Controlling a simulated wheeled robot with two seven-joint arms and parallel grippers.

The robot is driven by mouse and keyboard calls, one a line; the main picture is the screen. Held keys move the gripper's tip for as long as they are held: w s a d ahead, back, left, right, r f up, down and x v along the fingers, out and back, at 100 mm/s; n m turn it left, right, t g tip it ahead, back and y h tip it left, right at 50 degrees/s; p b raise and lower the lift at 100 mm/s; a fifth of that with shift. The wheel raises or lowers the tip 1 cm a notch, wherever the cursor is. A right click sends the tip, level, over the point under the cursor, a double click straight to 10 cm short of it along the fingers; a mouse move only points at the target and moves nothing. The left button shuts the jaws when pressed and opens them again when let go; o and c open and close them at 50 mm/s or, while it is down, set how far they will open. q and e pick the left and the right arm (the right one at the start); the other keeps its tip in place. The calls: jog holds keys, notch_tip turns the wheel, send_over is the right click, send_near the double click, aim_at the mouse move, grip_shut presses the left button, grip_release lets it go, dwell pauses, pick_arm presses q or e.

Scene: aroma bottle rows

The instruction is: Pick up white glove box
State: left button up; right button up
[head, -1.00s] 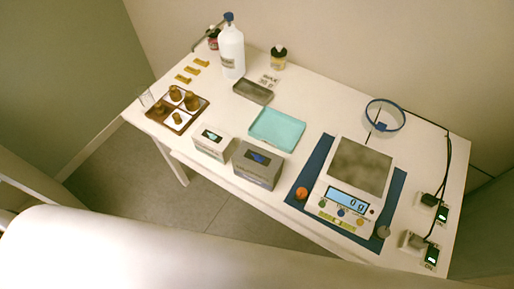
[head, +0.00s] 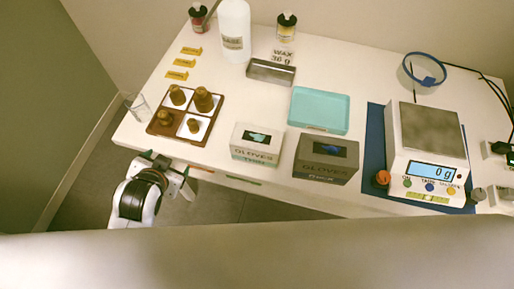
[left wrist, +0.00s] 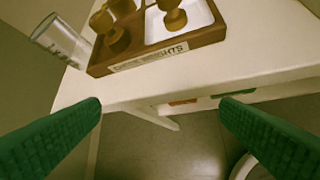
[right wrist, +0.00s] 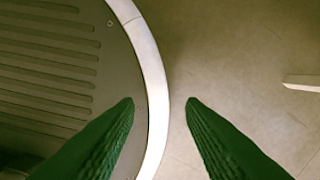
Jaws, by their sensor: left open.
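The white glove box (head: 256,144) stands upright at the front edge of the table in the head view, with a dark opening and a light blue glove on top. A grey glove box (head: 326,158) stands just right of it. My left gripper (head: 172,172) is open and empty, off the table's front edge, left of the white box and near the weights tray. In the left wrist view its green fingers (left wrist: 160,112) are wide apart with nothing between them. My right gripper (right wrist: 160,103) shows only in the right wrist view, open and empty over the floor and my base.
A brown weights tray (head: 213,105) and a glass beaker (head: 138,106) stand at the table's left front corner. A turquoise tray (head: 319,109) lies behind the boxes. A scale (head: 432,160) on a blue mat (head: 374,137) is at the right.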

pick_arm(q)
jog(key=w+d+r+m+t+h, duration=0.1)
jog(key=w+d+r+m+t, duration=0.2)
jog(key=w+r+m+t, duration=0.55)
jog(key=w+d+r+m+g+h, duration=0.1)
jog(key=w+d+r+m+h, duration=0.2)
jog(key=d+r+m+h, duration=0.35)
jog(key=w+d+r+m+g+h, duration=0.1)
jog(key=w+d+r+m+h, duration=0.2)
jog(key=m+h, duration=0.7)
jog(key=m+g+y, duration=0.4)
jog(key=m+g, duration=1.5)
jog(key=m, duration=0.8)
send_near(248, 135)
jog(key=p+x, duration=0.1)
jog(key=x, duration=0.1)
jog(key=p+x, duration=0.1)
jog(key=x, duration=0.2)
jog(key=shift+s+d, duration=0.2)
jog(key=shift+s, duration=0.3)
jog(key=x, duration=0.1)
jog(key=p+x, duration=0.1)
jog(key=x, duration=0.1)
jog(key=p+x, duration=0.1)
jog(key=x, duration=0.1)
jog(key=shift+w+d+f, duration=0.15)
jog(key=shift+w+f, duration=0.05)
jog(key=shift+w, duration=0.1)
jog(key=c, duration=1.3)
